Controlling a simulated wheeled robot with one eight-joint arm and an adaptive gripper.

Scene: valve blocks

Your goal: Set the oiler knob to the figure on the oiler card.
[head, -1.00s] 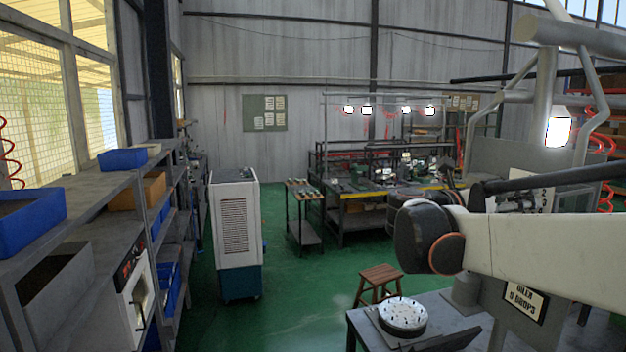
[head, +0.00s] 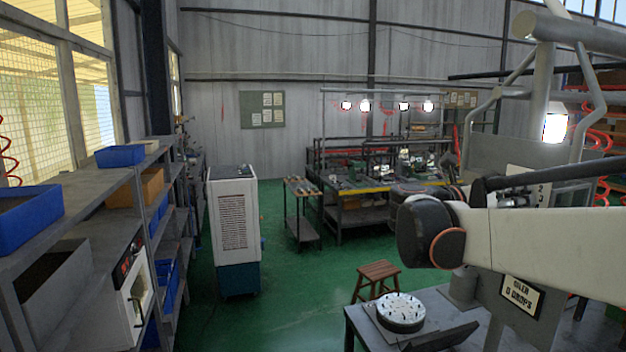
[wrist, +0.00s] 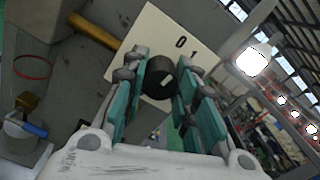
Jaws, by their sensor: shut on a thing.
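The oiler knob (wrist: 158,78) is black and round with a short white mark on its face. It sits in front of a white plate (wrist: 150,35) printed with 0 and 1; the rest of its figures are hidden or out of view. My gripper (wrist: 161,64) has its teal fingers on both sides of the knob and is shut on it. The oiler card (head: 521,295) hangs at the lower right in the head view. It reads OILER and DROPS; its figure looks like 0 but is too small to be sure. My arm hides the knob there.
A yellow-brown pipe (wrist: 95,31) runs to the plate's left edge in the wrist view. A fitting with a blue handle (wrist: 32,129) is at lower left. In the head view, a round white dial (head: 401,311) stands on the near bench, with a wooden stool (head: 378,273) behind.

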